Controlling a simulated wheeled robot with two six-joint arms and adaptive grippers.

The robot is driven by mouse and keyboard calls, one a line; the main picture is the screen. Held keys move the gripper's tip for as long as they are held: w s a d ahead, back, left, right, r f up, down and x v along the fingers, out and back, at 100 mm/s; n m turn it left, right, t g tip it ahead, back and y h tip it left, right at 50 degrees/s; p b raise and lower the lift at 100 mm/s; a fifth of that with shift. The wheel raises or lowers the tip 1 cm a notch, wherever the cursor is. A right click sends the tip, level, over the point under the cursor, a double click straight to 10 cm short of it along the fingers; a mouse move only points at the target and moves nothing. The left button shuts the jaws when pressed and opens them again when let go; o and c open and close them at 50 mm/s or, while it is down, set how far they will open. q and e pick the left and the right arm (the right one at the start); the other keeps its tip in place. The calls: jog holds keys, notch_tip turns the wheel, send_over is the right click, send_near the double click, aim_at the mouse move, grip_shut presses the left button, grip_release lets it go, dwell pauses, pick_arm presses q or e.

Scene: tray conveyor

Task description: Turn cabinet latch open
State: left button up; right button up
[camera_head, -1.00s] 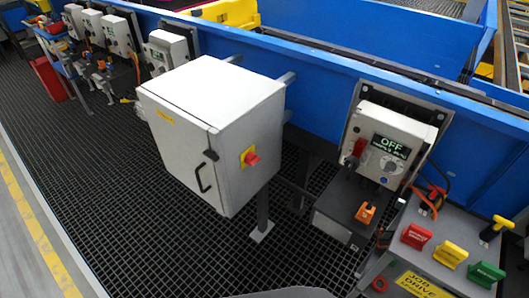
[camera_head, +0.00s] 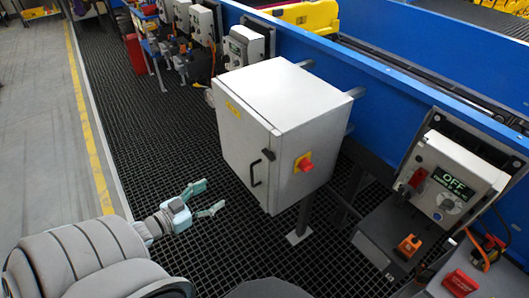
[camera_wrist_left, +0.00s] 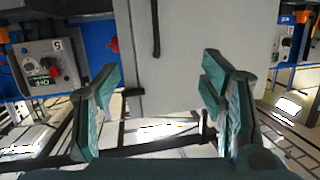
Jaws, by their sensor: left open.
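The white cabinet (camera_head: 238,148) stands on a post, its door facing the lower left. A small black latch (camera_head: 268,154) sits at the door's right edge beside a black bar handle (camera_head: 254,172). A red knob on a yellow plate (camera_head: 304,163) is on the cabinet's right side. My left gripper (camera_head: 208,199) is open and empty, left of the door and apart from it. In the left wrist view the cabinet door (camera_wrist_left: 195,60) lies beyond the open fingers (camera_wrist_left: 158,75), with the handle (camera_wrist_left: 155,28) and the latch (camera_wrist_left: 133,92) between them. My right gripper is out of view.
A control box with an OFF display (camera_head: 450,175) is right of the cabinet, above an orange switch (camera_head: 409,245). A blue conveyor rail (camera_head: 385,95) runs behind. Black grating floor (camera_head: 185,130) is clear in front of the cabinet.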

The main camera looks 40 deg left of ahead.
pick_arm(q)
jog(key=w+d+r+m+t+h, duration=0.2)
jog(key=d+r+h, duration=0.2)
jog(key=r, duration=0.5)
jog(key=b, duration=0.7)
send_near(266, 155)
jog(key=x, duration=0.7)
jog(key=shift+w+d+f, duration=0.1)
jog(key=shift+w+d, duration=0.05)
jog(key=shift+w, duration=0.15)
jog(key=shift+w+d+b, duration=0.1)
jog(key=shift+w+b, duration=0.25)
jog(key=shift+w, duration=0.1)
jog(key=c, duration=1.2)
